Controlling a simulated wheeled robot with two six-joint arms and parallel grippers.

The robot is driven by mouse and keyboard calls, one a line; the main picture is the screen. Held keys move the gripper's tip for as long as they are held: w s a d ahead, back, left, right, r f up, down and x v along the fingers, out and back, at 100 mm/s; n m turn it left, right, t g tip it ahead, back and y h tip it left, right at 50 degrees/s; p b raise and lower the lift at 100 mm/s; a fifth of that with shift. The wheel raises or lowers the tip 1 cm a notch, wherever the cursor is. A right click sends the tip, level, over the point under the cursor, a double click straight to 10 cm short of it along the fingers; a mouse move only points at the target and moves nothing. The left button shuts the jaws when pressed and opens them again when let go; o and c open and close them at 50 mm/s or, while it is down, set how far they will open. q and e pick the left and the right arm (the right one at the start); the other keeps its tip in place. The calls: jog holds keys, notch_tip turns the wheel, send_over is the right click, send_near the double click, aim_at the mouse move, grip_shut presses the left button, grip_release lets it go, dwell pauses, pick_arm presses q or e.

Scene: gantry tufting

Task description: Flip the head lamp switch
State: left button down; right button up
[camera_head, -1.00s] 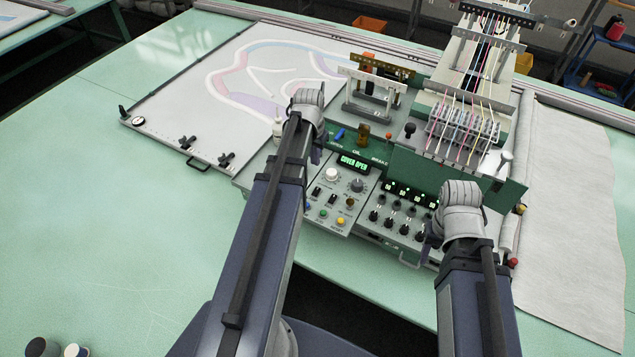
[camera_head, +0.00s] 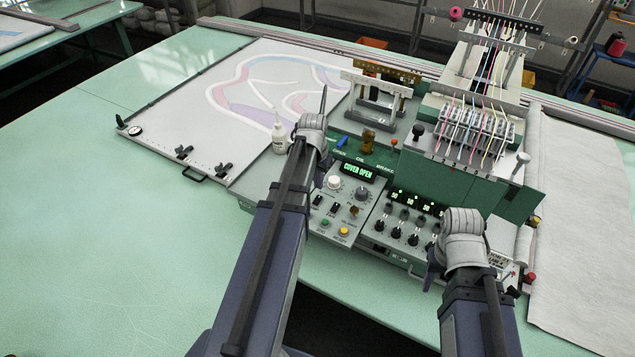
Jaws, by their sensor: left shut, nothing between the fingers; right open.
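The control panel (camera_head: 338,210) sits on the front of the green machine. The labels are too small to tell which switch is the head lamp's. My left gripper (camera_head: 314,130) is over the panel's back left corner, its fingers mostly hidden by my grey wrist; it is shut and empty. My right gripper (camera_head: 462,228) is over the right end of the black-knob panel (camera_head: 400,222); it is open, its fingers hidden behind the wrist.
A white bottle (camera_head: 279,138) stands just left of my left wrist. The needle head with coloured threads (camera_head: 470,130) rises behind the panels. A white frame bed (camera_head: 190,120) with a coloured pattern lies left. White fabric (camera_head: 580,220) covers the right. The green table (camera_head: 110,230) is clear at front left.

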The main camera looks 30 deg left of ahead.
aim_at(320, 197)
pick_arm(q)
jog(key=f+b, duration=0.2)
jog(key=f, duration=0.1)
jog(key=f+b, duration=0.1)
jog(key=shift+w+f+b, duration=0.3)
jog(key=shift+f+b, duration=0.05)
jog(key=shift+f, duration=0.05)
jog(key=shift+f, duration=0.2)
jog(key=shift+r, duration=0.1)
jog(key=shift+s, duration=0.1)
jog(key=shift+s+r, duration=0.15)
jog(key=shift+s, duration=0.55)
jog(key=shift+r, duration=0.1)
